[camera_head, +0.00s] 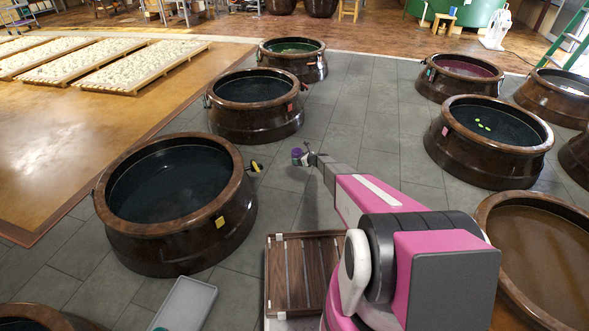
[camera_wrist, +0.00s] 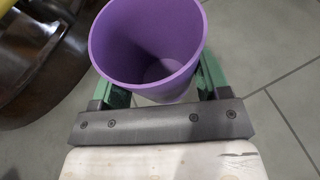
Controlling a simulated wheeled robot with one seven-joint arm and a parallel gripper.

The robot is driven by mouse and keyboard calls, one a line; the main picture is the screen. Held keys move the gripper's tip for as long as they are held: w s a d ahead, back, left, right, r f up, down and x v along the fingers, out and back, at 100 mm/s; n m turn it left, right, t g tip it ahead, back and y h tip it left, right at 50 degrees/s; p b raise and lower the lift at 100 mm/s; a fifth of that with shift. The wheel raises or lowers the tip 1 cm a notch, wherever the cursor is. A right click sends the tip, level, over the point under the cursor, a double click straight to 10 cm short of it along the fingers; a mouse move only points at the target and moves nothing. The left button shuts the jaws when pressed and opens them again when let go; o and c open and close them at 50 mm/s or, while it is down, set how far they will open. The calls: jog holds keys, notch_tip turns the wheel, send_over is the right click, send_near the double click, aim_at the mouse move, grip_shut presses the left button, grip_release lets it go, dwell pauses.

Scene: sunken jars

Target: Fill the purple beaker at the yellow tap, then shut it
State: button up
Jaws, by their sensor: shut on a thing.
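The purple beaker (camera_wrist: 145,50) is held upright or nearly so between the green fingers of my gripper (camera_wrist: 162,88). Its mouth faces the wrist camera, and its inside looks empty. In the head view the beaker (camera_head: 296,153) is small at the end of my arm, with my gripper (camera_head: 308,157) at its right. The yellow tap (camera_head: 255,166) sticks out from the right side of the large brown jar (camera_head: 240,200), left of the beaker and apart from it. A blurred yellow part (camera_wrist: 30,30) shows at the wrist view's upper left; whether the tap is open cannot be told.
Another dark-filled jar (camera_head: 255,125) stands behind. More jars stand at the right, such as one with small yellow-green pieces (camera_head: 490,172) and one with brown content (camera_head: 540,245). A grey tray (camera_head: 185,303) lies in front. Grey tiled floor between the jar rows is clear.

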jog(key=w+a+f, duration=0.3)
jog(key=w+f, duration=0.1)
jog(key=f, duration=0.7)
jog(key=s+a+f, duration=0.1)
jog(key=s+a, duration=0.1)
jog(key=a, duration=0.4)
jog(key=s+a+f, duration=0.1)
jog(key=s+a, duration=0.1)
jog(key=a, duration=0.4)
jog(key=s+a+f, duration=0.1)
jog(key=s+a, duration=0.1)
jog(key=a, duration=0.4)
jog(key=shift+s+f, duration=0.3)
jog(key=shift+s, duration=0.1)
jog(key=shift+a+f, duration=0.1)
jog(key=shift+f, duration=0.7)
jog(key=shift+f, duration=0.25)
jog(key=o, duration=1.1)
